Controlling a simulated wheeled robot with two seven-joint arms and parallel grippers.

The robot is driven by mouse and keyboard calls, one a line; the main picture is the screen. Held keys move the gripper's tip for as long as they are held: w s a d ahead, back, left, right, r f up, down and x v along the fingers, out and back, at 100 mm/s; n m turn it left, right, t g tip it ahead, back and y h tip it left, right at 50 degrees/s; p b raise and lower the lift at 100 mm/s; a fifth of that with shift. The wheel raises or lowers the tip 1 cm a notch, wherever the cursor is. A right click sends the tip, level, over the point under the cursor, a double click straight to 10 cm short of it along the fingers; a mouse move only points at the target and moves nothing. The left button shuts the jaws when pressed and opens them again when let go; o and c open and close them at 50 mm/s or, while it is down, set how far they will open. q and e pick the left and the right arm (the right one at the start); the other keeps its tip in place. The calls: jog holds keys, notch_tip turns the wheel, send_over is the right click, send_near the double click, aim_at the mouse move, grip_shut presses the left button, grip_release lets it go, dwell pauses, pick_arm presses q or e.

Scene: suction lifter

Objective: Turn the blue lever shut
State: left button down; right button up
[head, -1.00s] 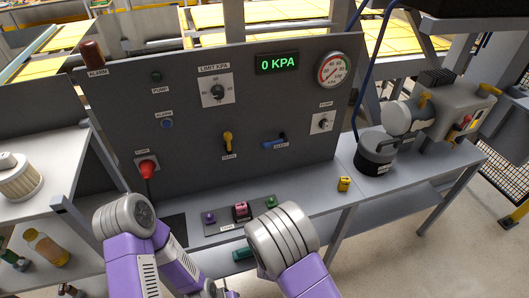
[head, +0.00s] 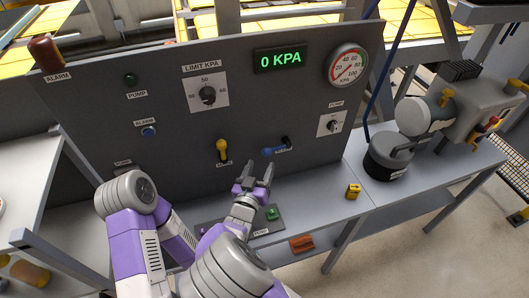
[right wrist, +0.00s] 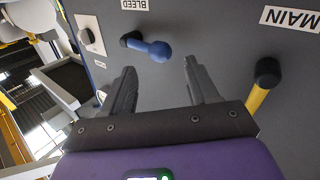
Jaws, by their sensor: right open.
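The blue lever (head: 267,152) is on the grey upright panel (head: 185,132), below the pressure display, with its black pivot at its right end in the head view. The lever (right wrist: 154,49) also shows in the right wrist view beside the BLEED label, its blue grip pointing right and slightly down. My right gripper (head: 259,171) is open and empty, just below the lever. In the right wrist view its fingers (right wrist: 160,68) are apart, with the lever's grip ahead of the gap, not visibly touched. My left gripper is not in view; only my left arm shows.
A yellow MAIN lever (head: 222,150) is left of the blue one. The display (head: 279,60) reads 0 KPA. A gauge (head: 347,65) and a pump knob (head: 335,125) are at right. A yellow block (head: 353,191) and a dark canister (head: 388,158) stand on the shelf.

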aim_at(265, 155)
jog(key=shift+x, duration=2.55)
grip_shut()
